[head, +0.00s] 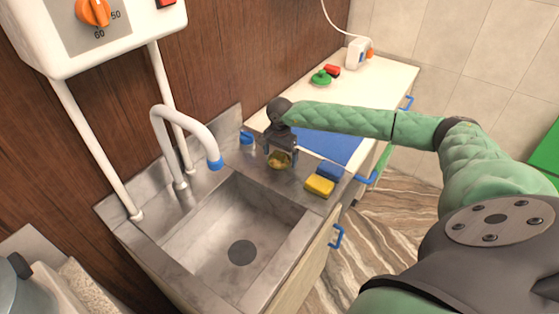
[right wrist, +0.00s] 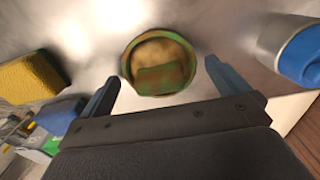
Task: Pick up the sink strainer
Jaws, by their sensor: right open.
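The sink strainer (head: 280,160) appears to be a small round brass-yellow piece with greenish patches, standing on the steel counter beside the sink basin. In the right wrist view the strainer (right wrist: 160,50) shows as a round rim with a darker greenish patch inside. My right gripper (head: 281,152) is just above it, pointing down, with its fingers apart. My left gripper is not in view.
A yellow sponge (head: 319,185) and a blue sponge (head: 330,171) lie right of the strainer. A blue-capped item (head: 246,138) stands behind left. The faucet (head: 185,125) arches over the empty basin (head: 215,235). A blue mat (head: 330,146) covers part of the white counter behind.

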